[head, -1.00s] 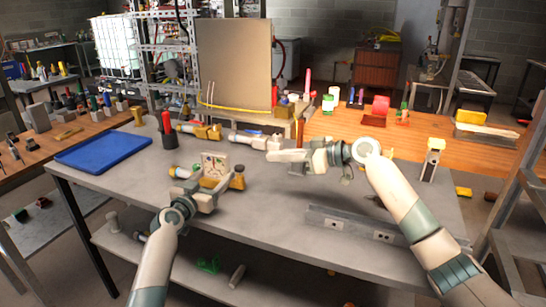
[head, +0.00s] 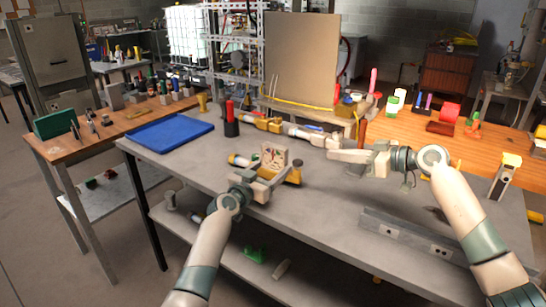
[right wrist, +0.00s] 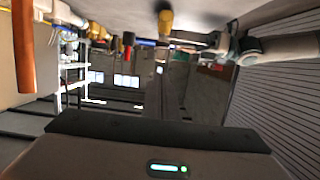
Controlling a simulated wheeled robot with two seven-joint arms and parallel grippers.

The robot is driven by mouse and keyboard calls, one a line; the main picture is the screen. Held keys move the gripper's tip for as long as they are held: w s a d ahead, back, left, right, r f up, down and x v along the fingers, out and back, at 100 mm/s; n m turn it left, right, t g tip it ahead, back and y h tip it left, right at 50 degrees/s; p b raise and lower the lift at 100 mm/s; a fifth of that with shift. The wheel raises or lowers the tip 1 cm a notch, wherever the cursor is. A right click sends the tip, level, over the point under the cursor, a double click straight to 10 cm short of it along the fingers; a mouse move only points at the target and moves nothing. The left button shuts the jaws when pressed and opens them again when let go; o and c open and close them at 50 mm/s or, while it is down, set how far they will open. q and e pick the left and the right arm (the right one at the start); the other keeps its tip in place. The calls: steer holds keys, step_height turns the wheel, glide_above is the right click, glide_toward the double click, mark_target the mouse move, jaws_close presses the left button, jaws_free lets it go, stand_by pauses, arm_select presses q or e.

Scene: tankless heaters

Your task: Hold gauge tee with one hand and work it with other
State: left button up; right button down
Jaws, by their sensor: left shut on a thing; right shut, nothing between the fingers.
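The gauge tee has a square pale gauge face (head: 274,156) and a brass-yellow body (head: 293,176); in the head view it is near the middle of the grey table. My left gripper (head: 268,182) is shut on the gauge tee from the near side and hides part of its body. My right gripper (head: 334,155) is shut and empty, to the right of the gauge tee and apart from it, above the table. In the right wrist view my left arm (right wrist: 270,48) shows at upper right; the gauge tee is not clear there.
A blue tray (head: 170,133) lies at the table's left. Behind the gauge tee are a dark cup with a red-handled tool (head: 231,122) and brass fittings (head: 262,122). A metal rail (head: 405,232) lies along the right front.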

step_height(320, 180, up, 2)
steer(key=shift+r, duration=0.1)
stand_by(0.4)
steer(key=shift+w+a, duration=0.1)
glide_above(298, 163)
steer(key=d, duration=0.2)
step_height(298, 163, down, 3)
steer(key=shift+s+d+f, duration=0.1)
steer(key=shift+s+f, duration=0.05)
steer(key=shift+f, duration=0.75)
steer(key=shift+s+d+f, duration=0.1)
steer(key=shift+s+f, duration=0.05)
steer(key=shift+f, duration=0.75)
